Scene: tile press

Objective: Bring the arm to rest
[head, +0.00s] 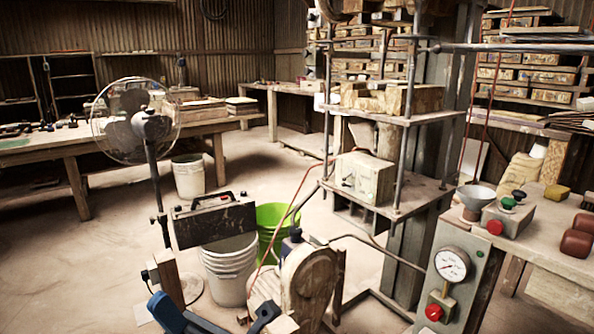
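I see no gripper and no arm that I can clearly make out as mine in the head view. The press stands right of the middle, with a tall grey column (405,265) and shelves on thin posts. Its control panel (478,268) carries a round white gauge (452,264) and a red button (434,312). A blue-ended part (165,312) and a second dark blue end (263,318) show at the bottom edge, cut off by the frame. I cannot tell what they belong to.
A fan (150,126) stands at the left, near white buckets (229,270) and a green bucket (270,216). A workbench (60,153) runs along the left. A table (545,240) with a funnel (476,200) is at the right. The floor in the left foreground is clear.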

